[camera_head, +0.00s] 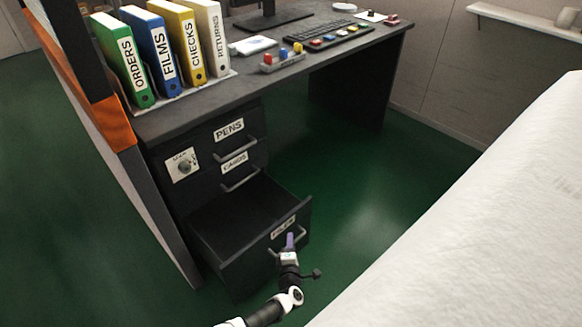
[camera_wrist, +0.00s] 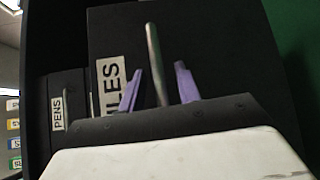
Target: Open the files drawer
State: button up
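The files drawer (camera_head: 232,215) is the bottom drawer of the black desk pedestal and stands pulled well out. Its inside is visible from above and looks empty. Its label (camera_wrist: 111,88) shows only in part in the wrist view, ending in "LES". Its grey bar handle (camera_wrist: 154,55) stands between the purple fingers of my gripper (camera_head: 290,242). In the wrist view the fingers (camera_wrist: 160,88) are apart, with a visible gap on each side of the handle. In the head view my gripper partly covers the drawer front.
The pens drawer (camera_head: 232,139) and cards drawer (camera_head: 238,172) above are shut. A dial panel (camera_head: 183,166) is left of them. Binders, a keyboard (camera_head: 327,36) and small items stand on the desk (camera_head: 215,96). A pale surface (camera_head: 480,215) fills the right. Green floor (camera_head: 365,190) is clear under the desk.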

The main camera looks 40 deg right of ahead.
jog(key=shift+c, duration=0.2)
grip_shut()
jog(key=s+p, duration=0.4)
jog(key=s, duration=0.1)
jog(key=shift+s+d, duration=0.1)
jog(key=shift+d, duration=0.1)
jog(key=shift+o, duration=0.2)
grip_release()
